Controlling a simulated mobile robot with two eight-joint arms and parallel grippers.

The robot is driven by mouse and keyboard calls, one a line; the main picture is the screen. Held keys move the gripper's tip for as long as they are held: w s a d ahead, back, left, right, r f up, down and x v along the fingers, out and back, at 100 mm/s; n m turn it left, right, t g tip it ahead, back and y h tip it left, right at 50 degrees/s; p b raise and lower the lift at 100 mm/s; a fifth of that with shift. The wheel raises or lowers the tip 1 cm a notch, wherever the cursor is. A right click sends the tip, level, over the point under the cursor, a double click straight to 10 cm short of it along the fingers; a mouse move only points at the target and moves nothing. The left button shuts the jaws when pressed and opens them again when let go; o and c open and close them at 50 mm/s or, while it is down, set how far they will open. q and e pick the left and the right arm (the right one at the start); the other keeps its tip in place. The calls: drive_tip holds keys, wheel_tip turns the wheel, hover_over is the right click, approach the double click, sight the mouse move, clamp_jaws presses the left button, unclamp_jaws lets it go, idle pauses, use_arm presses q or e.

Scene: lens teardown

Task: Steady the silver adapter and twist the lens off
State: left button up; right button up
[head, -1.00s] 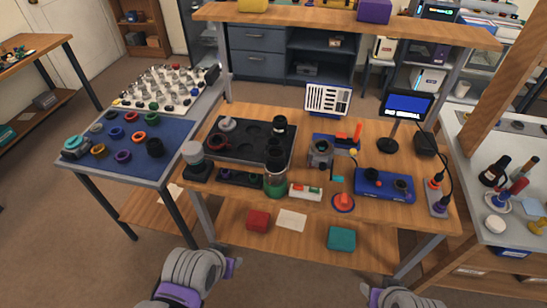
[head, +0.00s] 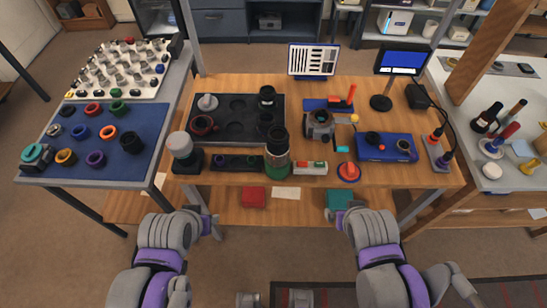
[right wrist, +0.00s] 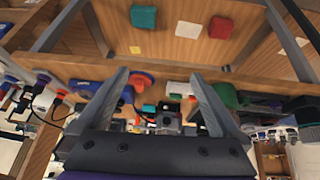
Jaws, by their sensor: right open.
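A tall stack stands at the front middle of the bench, with a black lens (head: 277,136) on top and a dark, greyish section over a green base (head: 277,169). I cannot clearly make out the silver adapter in it. A grey camera-like device (head: 320,125) sits just to its right. My left gripper (head: 211,224) is low in front of the bench, left of the stack; its jaws are too small to read. My right gripper (head: 331,216) is in front of the bench, right of the stack. In the right wrist view its fingers (right wrist: 160,100) are apart and empty.
A black tray (head: 222,125) lies left of the stack, a white-topped jar (head: 181,150) at the front left. A red button (head: 348,171) and a blue box (head: 385,147) stand to the right. The bench's lower shelf (head: 229,196) juts near my grippers.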

drive_tip(key=w+a+t+h, duration=0.1)
drive_tip(key=w+a, duration=0.1)
drive_tip(key=w, duration=0.2)
drive_tip(key=t+y, duration=0.1)
drive_tip(key=t, duration=0.5)
approach(277, 160)
drive_tip(key=x, duration=0.4)
drive_tip(key=shift+w+d+f, duration=0.1)
drive_tip(key=shift+w+d, duration=0.05)
drive_tip(key=shift+w, duration=0.1)
drive_tip(key=shift+y, duration=0.3)
drive_tip(key=x, duration=1.2)
drive_tip(key=shift+w+r, duration=0.1)
drive_tip(key=shift+r, duration=0.15)
drive_tip(key=shift+t, duration=0.3)
